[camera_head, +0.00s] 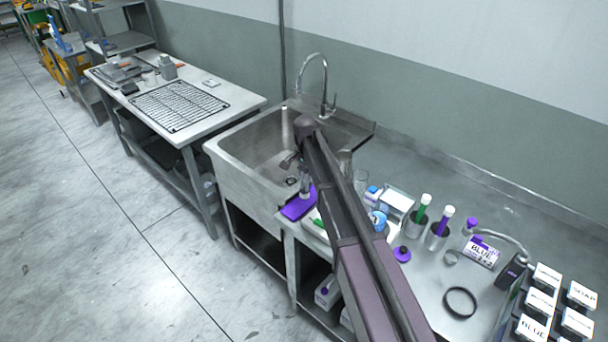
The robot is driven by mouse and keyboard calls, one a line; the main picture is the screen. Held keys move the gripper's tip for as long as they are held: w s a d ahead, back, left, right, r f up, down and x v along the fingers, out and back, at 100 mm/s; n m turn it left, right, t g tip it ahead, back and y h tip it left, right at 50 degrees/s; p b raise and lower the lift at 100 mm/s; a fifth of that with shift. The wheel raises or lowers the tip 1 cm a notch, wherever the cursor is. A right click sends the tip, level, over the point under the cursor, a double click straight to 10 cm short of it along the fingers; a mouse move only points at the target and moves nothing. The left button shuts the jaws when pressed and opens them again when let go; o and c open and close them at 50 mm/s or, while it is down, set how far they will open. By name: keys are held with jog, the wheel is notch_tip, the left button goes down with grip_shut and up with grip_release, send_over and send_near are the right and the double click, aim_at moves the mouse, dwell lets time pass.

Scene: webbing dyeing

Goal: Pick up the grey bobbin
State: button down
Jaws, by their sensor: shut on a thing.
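My gripper (304,188) hangs down from the end of my arm, over the front right edge of the sink. It is small in the picture and partly covered by my arm. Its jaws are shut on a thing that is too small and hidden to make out. A flat purple thing (294,211) lies just below it, at the counter's left end. I cannot pick out the grey bobbin with certainty.
The metal sink (238,160) with its tall tap (325,85) is behind and left of my gripper. Glasses, boxes and cups with green-capped (422,206) and purple-capped (443,218) tubes crowd the counter to the right. A worktable (205,125) with a black rack stands left.

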aim_at(305, 168)
jog(key=shift+r+p, duration=3.2)
jog(key=shift+r, duration=0.4)
jog(key=shift+f, duration=0.1)
notch_tip(305, 168, down, 4)
jog(key=b, duration=0.4)
jog(key=shift+s, duration=0.1)
